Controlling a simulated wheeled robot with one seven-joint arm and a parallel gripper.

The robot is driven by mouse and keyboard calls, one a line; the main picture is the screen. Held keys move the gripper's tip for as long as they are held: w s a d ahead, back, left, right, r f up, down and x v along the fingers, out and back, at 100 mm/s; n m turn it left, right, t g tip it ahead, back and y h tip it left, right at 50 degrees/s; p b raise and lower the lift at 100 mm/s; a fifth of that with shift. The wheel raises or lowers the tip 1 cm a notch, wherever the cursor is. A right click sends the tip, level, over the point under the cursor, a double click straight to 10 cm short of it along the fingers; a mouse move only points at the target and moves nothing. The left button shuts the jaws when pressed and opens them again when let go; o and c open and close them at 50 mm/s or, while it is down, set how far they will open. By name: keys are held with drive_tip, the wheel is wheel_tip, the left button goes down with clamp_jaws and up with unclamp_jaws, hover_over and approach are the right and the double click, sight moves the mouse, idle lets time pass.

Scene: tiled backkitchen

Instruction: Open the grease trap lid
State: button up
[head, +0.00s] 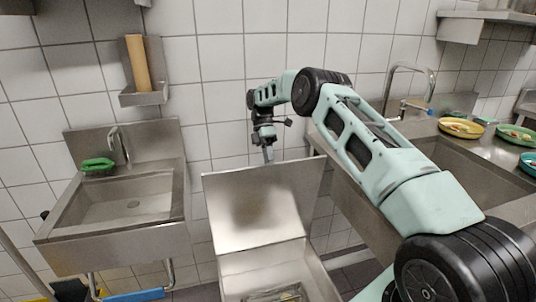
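The grease trap lid (262,205) is a flat steel panel. It stands raised and tilted, its upper edge toward the wall, above an open steel box, the grease trap (255,285), at the bottom of the view. Part of the trap's inside shows at the bottom edge of the picture. My gripper (268,155) points down by the middle of the lid's top edge. Its fingers look narrow from here, and I cannot tell whether they are apart, or whether they touch the lid.
A steel hand basin (120,205) with a green brush (97,165) is on the left wall. A sink counter (470,165) with a tap and coloured plates is at the right, behind my arm. A blue-handled item (135,296) lies low at left.

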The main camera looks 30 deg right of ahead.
drive_tip(key=shift+v, duration=2.2)
